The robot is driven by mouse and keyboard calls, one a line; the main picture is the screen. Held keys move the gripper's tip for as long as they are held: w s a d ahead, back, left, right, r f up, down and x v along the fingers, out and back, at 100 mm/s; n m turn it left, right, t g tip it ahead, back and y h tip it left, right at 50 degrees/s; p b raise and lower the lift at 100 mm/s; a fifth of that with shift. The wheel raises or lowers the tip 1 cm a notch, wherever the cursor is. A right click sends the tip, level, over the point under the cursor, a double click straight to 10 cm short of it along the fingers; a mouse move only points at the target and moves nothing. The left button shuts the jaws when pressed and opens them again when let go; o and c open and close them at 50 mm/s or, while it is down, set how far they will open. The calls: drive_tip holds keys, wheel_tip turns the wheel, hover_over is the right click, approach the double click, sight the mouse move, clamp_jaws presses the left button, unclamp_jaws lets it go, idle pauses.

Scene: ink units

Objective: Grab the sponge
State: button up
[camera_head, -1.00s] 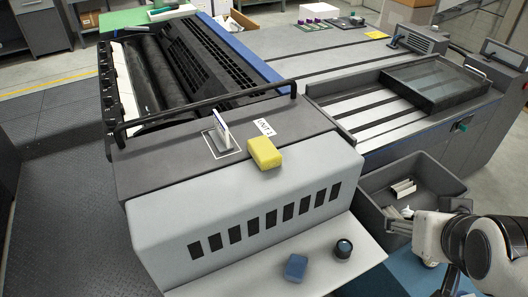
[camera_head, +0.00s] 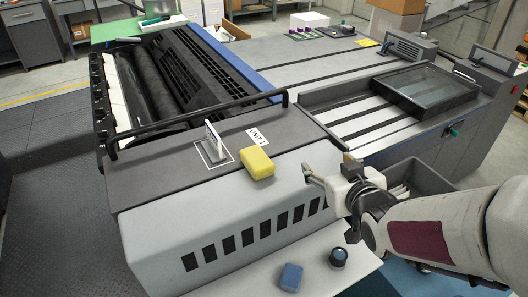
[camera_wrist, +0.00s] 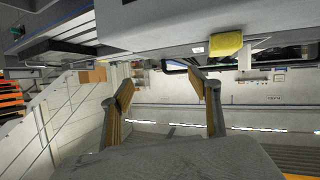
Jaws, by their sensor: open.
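A yellow sponge (camera_head: 257,165) lies on the press's top cover near its front edge, beside the UNIT 1 label. It also shows in the wrist view (camera_wrist: 227,44), up and right of the fingers, in an upside-down picture. My gripper (camera_head: 328,168) is to the right of the sponge, near the right end of the cover, and apart from it. In the wrist view my gripper (camera_wrist: 161,84) has its two fingers spread with nothing between them.
A small upright plate on a stand (camera_head: 213,145) is left of the sponge. A black rail (camera_head: 200,108) runs behind it. A blue block (camera_head: 291,277) and a dark round knob (camera_head: 338,257) sit on the lower ledge. A grey bin (camera_head: 420,178) is partly hidden behind my arm.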

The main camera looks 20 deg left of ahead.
sight(266, 170)
drive_tip(key=a+f+n+y, duration=0.1)
drive_tip(key=a+y, duration=0.1)
drive_tip(key=a, duration=0.2)
drive_tip(key=a+f+n+y, duration=0.1)
drive_tip(key=a, duration=0.3)
drive_tip(key=s+a+f+y, duration=0.1)
drive_tip(key=a+y, duration=0.1)
drive_tip(key=a, duration=0.2)
drive_tip(key=shift+a+f+n+y, duration=0.1)
drive_tip(key=shift+a+n+y, duration=0.2)
drive_tip(key=shift+a+n, duration=0.1)
drive_tip(key=shift+s+a+y, duration=0.25)
drive_tip(key=shift+a+y, duration=0.05)
drive_tip(key=shift+a, duration=0.2)
drive_tip(key=shift+w+d+f+g, duration=0.15)
drive_tip(key=shift+d+f, duration=0.1)
drive_tip(key=shift+f, duration=0.3)
drive_tip(key=shift+s+d+f+g, duration=0.1)
drive_tip(key=shift+d+f+g, duration=0.1)
drive_tip(key=shift+f, duration=0.35)
drive_tip(key=shift+w, duration=0.1)
drive_tip(key=shift+x, duration=1.25)
drive_tip(key=shift+w+a, duration=0.1)
drive_tip(key=shift+f+x, duration=0.15)
drive_tip(key=shift+x, duration=1.1)
drive_tip(key=shift+f+x, duration=0.1)
drive_tip(key=shift+x, duration=1.15)
drive_tip(key=c, duration=1)
